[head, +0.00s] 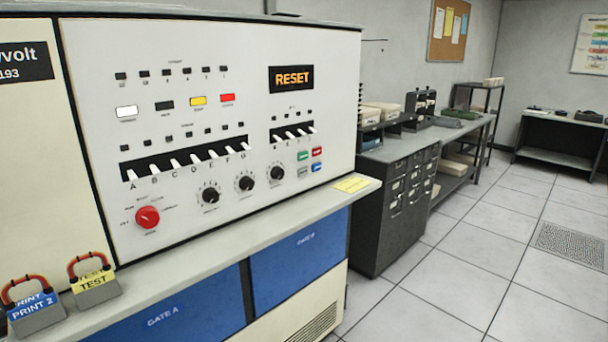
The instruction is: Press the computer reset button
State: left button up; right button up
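A large computer console with a white front panel (240,105) fills the left of the head view. A black display (291,78) at its upper right shows the word RESET in orange letters. A red round knob (148,217) sits at the lower left of the panel. Neither of my grippers is in view.
A ledge (215,258) juts out below the panel. On it are a PRINT 2 block (36,312), a TEST block (95,286) and a yellow note (352,184). A dark drawer cabinet (398,200) stands to the right. The tiled floor (480,250) is clear.

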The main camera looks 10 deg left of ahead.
aim_at(302, 172)
jog(key=i+l+u, duration=0.1)
jog(key=i+l, duration=0.2)
jog(key=i+l+u, duration=0.15)
jog(key=i+l, duration=0.15)
jog(key=i+l+u, duration=0.1)
jog(key=i+l, duration=0.2)
jog(key=l, duration=0.2)
jog(key=i+l+u, duration=0.1)
jog(key=i+l, duration=0.15)
jog(key=l, duration=0.15)
jog(key=i+l+u, duration=0.15)
jog(key=l, duration=0.25)
jog(key=i, duration=0.1)
